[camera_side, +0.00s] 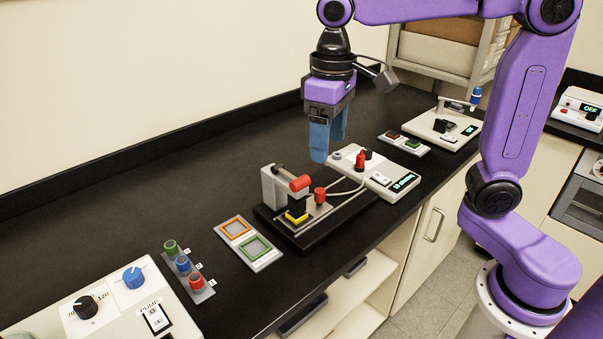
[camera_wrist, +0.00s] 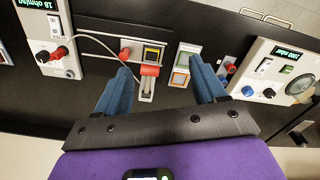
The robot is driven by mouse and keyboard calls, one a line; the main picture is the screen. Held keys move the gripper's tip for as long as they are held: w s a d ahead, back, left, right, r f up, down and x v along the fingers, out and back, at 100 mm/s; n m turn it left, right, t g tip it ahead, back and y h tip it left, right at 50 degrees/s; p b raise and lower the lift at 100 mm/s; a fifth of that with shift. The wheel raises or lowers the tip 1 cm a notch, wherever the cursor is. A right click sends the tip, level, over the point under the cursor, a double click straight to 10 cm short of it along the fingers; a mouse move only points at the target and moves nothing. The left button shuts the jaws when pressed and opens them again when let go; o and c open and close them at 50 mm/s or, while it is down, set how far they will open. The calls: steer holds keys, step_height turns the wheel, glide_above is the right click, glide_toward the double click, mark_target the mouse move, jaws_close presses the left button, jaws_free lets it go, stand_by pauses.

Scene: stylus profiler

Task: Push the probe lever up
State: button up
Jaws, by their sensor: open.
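The probe station (camera_side: 272,222) stands on the black bench at centre. Its lever has a red cylindrical grip (camera_side: 299,184) beside a light grey upright block (camera_side: 270,187). In the wrist view the red grip (camera_wrist: 150,70) lies between my fingers as seen from above, nearer the left one. A yellow-and-black piece (camera_side: 297,216) sits below the grip, and a red knob (camera_side: 320,195) stands to its right. My gripper (camera_side: 328,148) is open and empty, with blue fingers pointing down. It is above and behind the station, apart from the lever. The fingertips (camera_wrist: 160,66) also show in the wrist view.
A tray with orange and green squares (camera_side: 248,243) lies left. Coloured posts (camera_side: 190,268) and a control box (camera_side: 110,305) are farther left. The bench behind is clear.

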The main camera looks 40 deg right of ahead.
mark_target(301, 180)
steer(key=w+r+m, duration=0.4)
steer(key=w+r, duration=0.1)
steer(key=w, duration=0.3)
steer(key=f, duration=1.7)
steer(key=shift+s+d, duration=0.2)
steer(key=shift+d, duration=0.2)
jaws_close()
